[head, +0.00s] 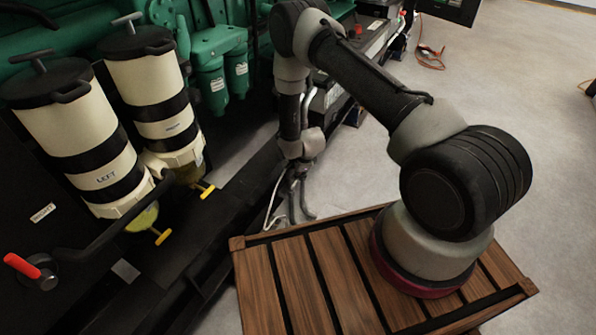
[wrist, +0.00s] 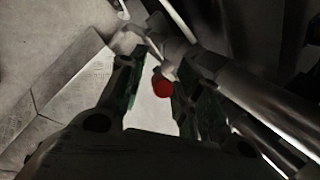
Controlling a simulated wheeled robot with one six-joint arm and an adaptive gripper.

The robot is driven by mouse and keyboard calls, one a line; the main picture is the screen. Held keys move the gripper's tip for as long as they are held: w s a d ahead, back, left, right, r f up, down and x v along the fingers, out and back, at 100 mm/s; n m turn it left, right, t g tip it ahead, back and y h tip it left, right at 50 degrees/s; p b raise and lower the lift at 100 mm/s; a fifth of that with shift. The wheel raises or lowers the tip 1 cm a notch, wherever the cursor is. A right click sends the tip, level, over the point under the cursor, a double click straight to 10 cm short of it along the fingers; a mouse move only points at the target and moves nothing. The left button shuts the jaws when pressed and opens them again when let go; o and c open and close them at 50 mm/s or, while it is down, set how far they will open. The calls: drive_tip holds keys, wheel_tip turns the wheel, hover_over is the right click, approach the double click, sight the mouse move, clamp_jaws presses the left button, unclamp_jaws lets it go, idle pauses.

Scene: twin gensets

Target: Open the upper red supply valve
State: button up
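In the wrist view, my gripper (wrist: 154,72) has its two dark fingers apart. A small round red knob or handle end (wrist: 162,87) shows between them, close to the right finger with a gap to the left one. I cannot tell whether it touches. A red-gripped lever (head: 22,266) sits at the lower left, far from my arm's end. I cannot tell which red handle is the upper supply valve.
Two cream filter canisters (head: 78,135) (head: 150,95), one labelled LEFT, stand at left with yellow handles (head: 162,237) below. A dark rail (head: 225,205) runs beside pale pipes (head: 299,200). The slatted wooden platform (head: 300,280) is in front. Grey floor (head: 510,90) is open at right.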

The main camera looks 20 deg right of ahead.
drive_tip(key=v, duration=1.2)
